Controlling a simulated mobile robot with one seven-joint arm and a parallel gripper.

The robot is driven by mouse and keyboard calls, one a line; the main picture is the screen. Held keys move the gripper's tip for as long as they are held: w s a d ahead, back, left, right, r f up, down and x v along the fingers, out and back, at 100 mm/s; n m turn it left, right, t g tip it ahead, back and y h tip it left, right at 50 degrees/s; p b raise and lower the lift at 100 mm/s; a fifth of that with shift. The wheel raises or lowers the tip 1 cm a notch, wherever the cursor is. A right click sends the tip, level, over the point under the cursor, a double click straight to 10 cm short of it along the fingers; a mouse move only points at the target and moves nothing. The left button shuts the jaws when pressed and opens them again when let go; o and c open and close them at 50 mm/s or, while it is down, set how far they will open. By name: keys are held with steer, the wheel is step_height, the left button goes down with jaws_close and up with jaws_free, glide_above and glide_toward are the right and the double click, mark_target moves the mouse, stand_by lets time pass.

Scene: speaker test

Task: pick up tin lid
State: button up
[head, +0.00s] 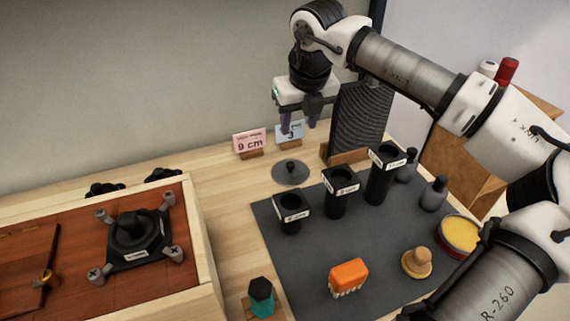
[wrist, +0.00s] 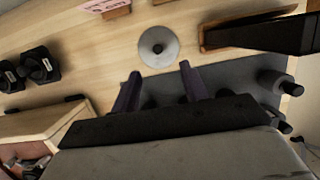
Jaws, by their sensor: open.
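The tin lid is a round grey disc (head: 290,174) with a dark knob at its centre. It lies flat on the wooden table behind the dark mat. In the wrist view the lid (wrist: 158,48) lies just beyond the fingertips. My gripper (head: 299,128) is open and empty, with its purple fingers pointing down above the table behind the lid. The gripper also shows in the wrist view (wrist: 158,75), its two fingers apart and nothing between them. The lid is not touched by the fingers.
A pink "9 cm" card (head: 249,143) and a blue card (head: 290,131) stand near the gripper. A dark ribbed panel (head: 360,115) stands to the right. Three black labelled holders (head: 340,194) stand on the dark mat (head: 305,264). A wooden case (head: 205,235) is at left.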

glide_above(291, 164)
steer(key=f, duration=0.7)
steer(key=shift+s+d+f+p, duration=0.2)
steer(key=shift+d+f+p, duration=0.1)
steer(key=shift+d, duration=0.05)
steer(key=shift+s+p+x, duration=0.15)
steer(key=shift+p+x, duration=0.05)
steer(key=shift+x, duration=0.7)
steer(key=shift+s+p+x, duration=0.2)
steer(key=shift+p+x, duration=0.05)
steer(key=shift+x, duration=0.65)
steer(key=shift+s+p+x, duration=0.15)
steer(key=shift+p+x, duration=0.05)
steer(key=shift+x, duration=0.7)
steer(key=shift+a+f, duration=0.1)
steer(key=shift+c, duration=0.5)
jaws_close()
